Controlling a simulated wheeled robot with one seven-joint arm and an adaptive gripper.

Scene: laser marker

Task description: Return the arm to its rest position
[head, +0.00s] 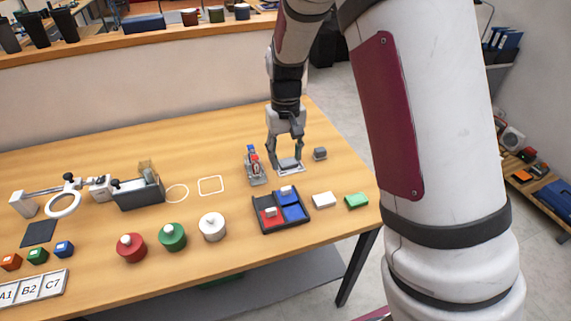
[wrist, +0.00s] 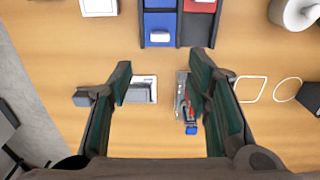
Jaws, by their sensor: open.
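My gripper (head: 286,160) is above the right part of the table, pointing down. Its two fingers are spread apart, with nothing held between them; the wrist view shows the open fingers (wrist: 163,75) too. Below the fingers a grey block (head: 290,165) rests on a white-outlined spot, and it shows between the fingers in the wrist view (wrist: 143,92). A small metal device with red and blue parts (head: 254,167) stands just left of my gripper; in the wrist view it (wrist: 187,108) is close to the right finger. The rest position itself is not marked in view.
A small grey block (head: 320,153) sits right of my gripper. Red, green and white round containers and a magnifier (head: 64,205) are further left.

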